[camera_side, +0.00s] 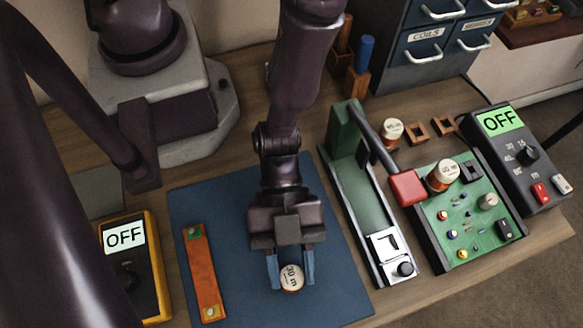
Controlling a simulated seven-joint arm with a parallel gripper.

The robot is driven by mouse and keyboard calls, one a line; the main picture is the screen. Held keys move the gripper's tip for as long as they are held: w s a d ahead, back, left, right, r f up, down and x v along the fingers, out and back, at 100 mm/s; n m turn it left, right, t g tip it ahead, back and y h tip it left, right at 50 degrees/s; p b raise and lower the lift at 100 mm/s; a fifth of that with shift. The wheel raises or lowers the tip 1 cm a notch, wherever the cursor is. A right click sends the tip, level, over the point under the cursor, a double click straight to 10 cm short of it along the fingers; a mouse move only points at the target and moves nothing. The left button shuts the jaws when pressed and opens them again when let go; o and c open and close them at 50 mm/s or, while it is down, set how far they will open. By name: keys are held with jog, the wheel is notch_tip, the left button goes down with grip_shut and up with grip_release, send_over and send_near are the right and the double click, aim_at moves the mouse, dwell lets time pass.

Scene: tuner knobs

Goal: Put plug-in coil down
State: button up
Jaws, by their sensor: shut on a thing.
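The plug-in coil (291,279) is a small round piece with a pale top printed with a number, which seems to read 30 m. My gripper (291,273) points down over the blue mat (340,291), and its blue fingers are shut on the coil from both sides. The coil is at or just above the mat; I cannot tell if it touches. The gripper hides part of the mat behind it.
An orange strip (203,275) lies on the mat to the left, beside a yellow meter (150,280) reading OFF. To the right stand a green lever fixture (371,205), a green circuit board (465,222) with another coil (443,174), and a dark box (512,160) reading OFF.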

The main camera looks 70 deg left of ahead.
jog(key=shift+f, duration=0.2)
jog(key=shift+f, duration=0.45)
jog(key=o, duration=0.9)
jog(key=shift+w, duration=0.1)
jog(key=shift+r, duration=0.55)
jog(key=v, duration=0.6)
jog(key=shift+w+a+r, duration=0.1)
jog(key=shift+a+r, duration=0.15)
jog(key=shift+o, duration=0.6)
jog(key=shift+a+r, duration=0.2)
jog(key=shift+a, duration=0.2)
